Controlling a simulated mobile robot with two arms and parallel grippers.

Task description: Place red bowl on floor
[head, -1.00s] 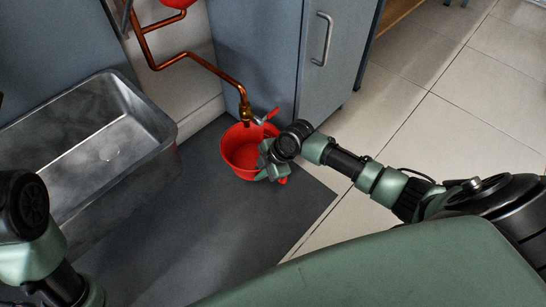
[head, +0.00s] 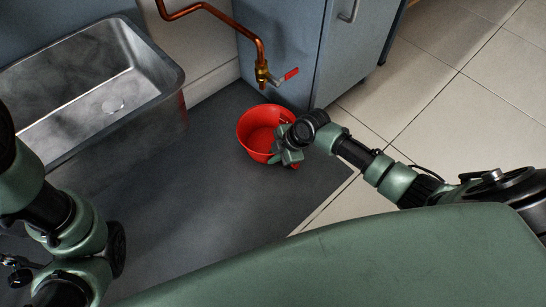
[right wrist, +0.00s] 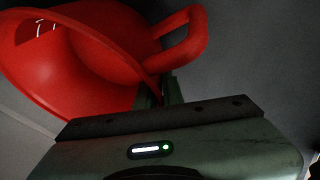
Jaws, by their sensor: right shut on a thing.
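The red bowl (head: 258,133) is upright and looks empty in the head view, over the dark grey mat on the floor, below the copper pipe's tap. My right gripper (head: 287,155) is shut on the bowl at its right side. In the right wrist view the bowl (right wrist: 75,65) fills the upper left, with a loop handle (right wrist: 187,42) just above the gripper. I cannot tell whether the bowl touches the floor. My left arm shows at the left edge of the head view, but its fingertips cannot be made out.
A metal sink (head: 95,85) stands at the left. A blue-grey cabinet (head: 345,60) stands behind. The dark mat (head: 215,200) is clear in front, with pale tiles (head: 440,110) at right.

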